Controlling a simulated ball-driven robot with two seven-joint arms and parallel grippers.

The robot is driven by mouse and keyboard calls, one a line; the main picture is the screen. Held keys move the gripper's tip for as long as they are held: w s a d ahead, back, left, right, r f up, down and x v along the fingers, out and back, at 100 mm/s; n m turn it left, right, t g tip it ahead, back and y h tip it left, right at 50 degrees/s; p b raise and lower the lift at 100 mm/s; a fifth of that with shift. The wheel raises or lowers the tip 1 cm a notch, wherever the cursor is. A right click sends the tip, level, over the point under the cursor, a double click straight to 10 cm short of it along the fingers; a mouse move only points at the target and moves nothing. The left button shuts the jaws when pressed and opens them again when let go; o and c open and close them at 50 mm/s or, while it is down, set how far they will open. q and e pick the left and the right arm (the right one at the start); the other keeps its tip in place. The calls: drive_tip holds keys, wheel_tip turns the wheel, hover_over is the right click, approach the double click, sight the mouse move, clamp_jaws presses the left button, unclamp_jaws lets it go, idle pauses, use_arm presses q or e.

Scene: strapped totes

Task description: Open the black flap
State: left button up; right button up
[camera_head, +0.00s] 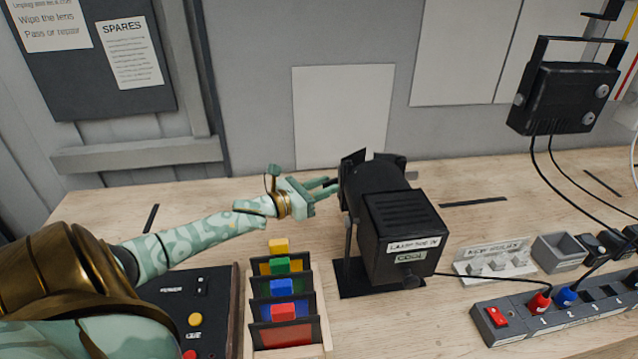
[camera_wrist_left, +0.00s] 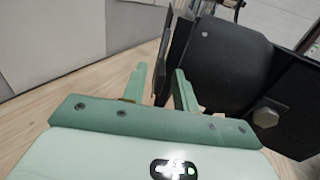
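The black lamp (camera_head: 400,235) stands on the workbench with its lens end facing the back wall. A thin black flap (camera_head: 352,160) stands at the left of its far end; in the left wrist view the flap (camera_wrist_left: 182,42) is seen nearly edge-on beside the round lamp body (camera_wrist_left: 235,60). My left gripper (camera_head: 333,187) reaches in from the left, its fingertips close to the flap. In the left wrist view its two fingers (camera_wrist_left: 160,72) are apart, with the flap's edge showing between them. I cannot tell whether they touch it. My right gripper is out of view.
A rack of coloured slides (camera_head: 285,300) and a control box (camera_head: 195,305) stand below my left arm.

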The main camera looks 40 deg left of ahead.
use_arm(q)
drive_tip(key=v, duration=1.6)
drive_tip(key=shift+s+p, duration=0.15)
drive_tip(key=shift+p, duration=0.15)
